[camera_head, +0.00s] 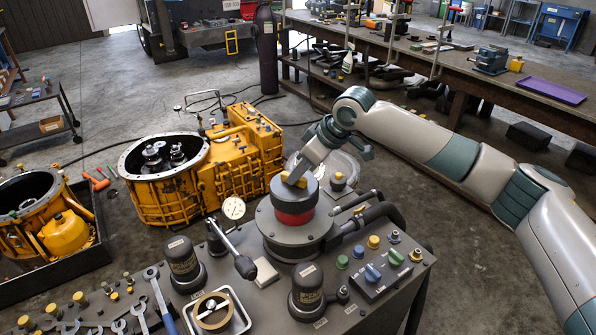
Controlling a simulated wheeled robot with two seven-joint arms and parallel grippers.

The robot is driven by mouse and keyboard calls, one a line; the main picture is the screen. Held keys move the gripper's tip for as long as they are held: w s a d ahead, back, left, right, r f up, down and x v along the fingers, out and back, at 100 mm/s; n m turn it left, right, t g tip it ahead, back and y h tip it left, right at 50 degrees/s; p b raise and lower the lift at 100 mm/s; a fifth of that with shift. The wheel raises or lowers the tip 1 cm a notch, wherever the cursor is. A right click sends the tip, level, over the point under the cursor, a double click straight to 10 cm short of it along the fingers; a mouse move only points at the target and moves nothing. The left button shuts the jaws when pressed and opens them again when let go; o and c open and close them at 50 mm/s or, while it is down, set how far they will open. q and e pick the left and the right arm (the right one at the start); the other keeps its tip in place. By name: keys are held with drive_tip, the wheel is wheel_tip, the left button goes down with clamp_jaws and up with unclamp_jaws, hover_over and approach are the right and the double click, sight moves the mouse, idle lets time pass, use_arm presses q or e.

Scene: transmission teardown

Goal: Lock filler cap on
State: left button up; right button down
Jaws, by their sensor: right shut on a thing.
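Whether the cap is turned fully home cannot be told. My left gripper is not in view.
A lever with a black knob (244,266) and a dial gauge (233,208) stand left of the housing. Dark canisters (307,284) and coloured knobs (373,272) crowd the bench front. Yellow transmission casings (165,196) stand behind to the left. A purple tray (549,91) lies on the far workbench.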

idle(0.7)
drive_tip(key=c, duration=1.3)
unclamp_jaws()
drive_tip(key=shift+r, duration=0.1)
wheel_tip(320, 180, up, 7)
drive_tip(key=p, duration=0.7)
drive_tip(key=shift+c, duration=0.3)
